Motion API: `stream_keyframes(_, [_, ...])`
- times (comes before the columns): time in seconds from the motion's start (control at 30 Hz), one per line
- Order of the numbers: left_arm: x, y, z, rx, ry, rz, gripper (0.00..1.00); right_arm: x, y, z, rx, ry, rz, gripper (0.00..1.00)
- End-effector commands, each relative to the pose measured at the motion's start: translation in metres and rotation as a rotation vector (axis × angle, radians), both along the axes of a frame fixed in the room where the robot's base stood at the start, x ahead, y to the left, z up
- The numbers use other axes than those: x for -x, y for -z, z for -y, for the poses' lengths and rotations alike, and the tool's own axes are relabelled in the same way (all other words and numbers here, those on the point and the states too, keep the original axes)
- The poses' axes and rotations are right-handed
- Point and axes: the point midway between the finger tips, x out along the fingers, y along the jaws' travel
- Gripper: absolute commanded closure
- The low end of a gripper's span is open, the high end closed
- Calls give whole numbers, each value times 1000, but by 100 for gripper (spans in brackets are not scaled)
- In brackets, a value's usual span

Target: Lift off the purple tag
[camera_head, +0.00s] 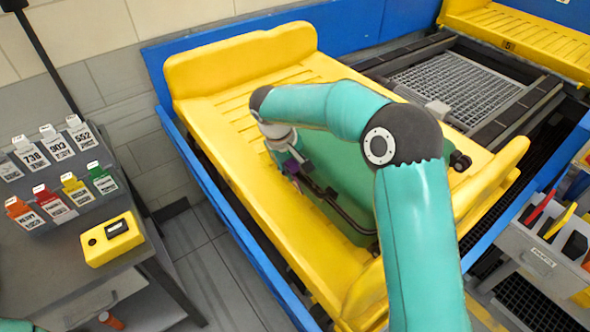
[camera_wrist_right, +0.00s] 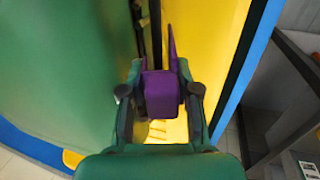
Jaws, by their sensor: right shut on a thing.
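The purple tag (camera_wrist_right: 161,92) is between the fingers of my right gripper (camera_wrist_right: 160,100) in the right wrist view, and the fingers are shut on it. In the head view a small purple part of the tag (camera_head: 291,166) shows below my right gripper (camera_head: 290,160), beside the dark handle of a green case (camera_head: 340,190). The case lies on the yellow tray (camera_head: 215,110). I cannot tell whether the tag is still attached to the handle. My left gripper is not in view.
A grey table (camera_head: 120,275) at the left carries a rack of coloured and white tags (camera_head: 60,175) and a yellow device (camera_head: 112,240). Blue rails (camera_head: 240,255) border the tray. A grey drawer unit (camera_head: 540,260) stands at the right.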

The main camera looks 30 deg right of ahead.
Motion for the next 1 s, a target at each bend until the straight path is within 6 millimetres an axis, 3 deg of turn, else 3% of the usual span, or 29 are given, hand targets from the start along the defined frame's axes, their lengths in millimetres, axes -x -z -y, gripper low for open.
stream_keyframes(0.03, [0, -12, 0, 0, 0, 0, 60, 0, -15, -3, 0, -1, 3, 100])
stream_keyframes(0.2, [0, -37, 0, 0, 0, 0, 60, 1, -50, -11, 1, -1, 3, 100])
stream_keyframes(0.3, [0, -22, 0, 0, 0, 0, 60, 5, -38, -38, 1, -8, 1, 100])
stream_keyframes(0.6, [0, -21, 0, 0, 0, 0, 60, 15, -40, -110, 1, -4, 0, 100])
stream_keyframes(0.8, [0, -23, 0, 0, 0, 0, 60, 19, -40, -137, 1, -1, 1, 100])
stream_keyframes(1.0, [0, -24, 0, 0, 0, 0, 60, 21, -39, -148, 1, 2, 2, 100])
